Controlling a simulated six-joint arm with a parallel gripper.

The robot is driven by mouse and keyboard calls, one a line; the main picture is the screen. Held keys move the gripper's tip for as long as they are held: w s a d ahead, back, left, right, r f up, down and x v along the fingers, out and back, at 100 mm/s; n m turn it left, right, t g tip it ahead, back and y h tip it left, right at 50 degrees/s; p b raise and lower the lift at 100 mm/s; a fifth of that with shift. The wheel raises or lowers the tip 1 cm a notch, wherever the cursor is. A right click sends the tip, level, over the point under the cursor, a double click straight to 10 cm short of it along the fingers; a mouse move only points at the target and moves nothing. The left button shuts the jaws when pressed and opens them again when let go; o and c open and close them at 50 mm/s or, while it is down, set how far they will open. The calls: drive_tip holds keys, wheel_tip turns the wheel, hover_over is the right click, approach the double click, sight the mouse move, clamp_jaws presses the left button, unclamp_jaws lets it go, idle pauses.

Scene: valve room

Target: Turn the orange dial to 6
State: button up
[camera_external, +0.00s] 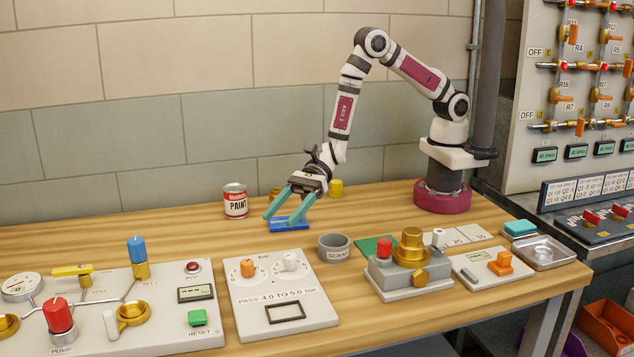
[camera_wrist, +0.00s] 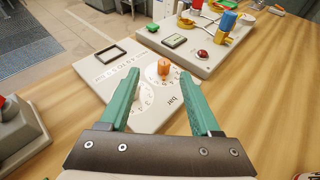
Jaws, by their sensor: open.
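The orange dial (camera_external: 248,268) stands on the left part of a pale panel (camera_external: 310,318) marked PASS 4.0 TO 5.0 bar, with a white knob (camera_external: 290,261) to its right. In the wrist view the orange dial (camera_wrist: 164,68) shows ahead between the fingers, on a white numbered scale; its exact setting is too small to read. My gripper (camera_external: 275,221) is open and empty, above the table behind the panel, apart from the dial. In the wrist view its green fingers (camera_wrist: 163,90) are spread wide, and the left finger partly hides the white knob's scale.
A blue block (camera_external: 290,223) lies under my gripper. A paint can (camera_external: 235,201) stands left of it, and a grey SCRAP cup (camera_external: 334,247) to the right. The pump panel (camera_external: 165,320) with tall knobs is left of the dial panel; a grey valve unit (camera_external: 400,280) is right.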

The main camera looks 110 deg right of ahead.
sight(247, 261)
drive_tip(key=w+d+f+n+g+y, duration=0.1)
drive_tip(key=d+n+g, duration=0.2)
drive_tip(key=d, duration=0.1)
drive_tip(key=shift+t, duration=0.3)
drive_tip(key=x, duration=1.5)
drive_tip(key=shift+a, duration=0.15)
clamp_jaws()
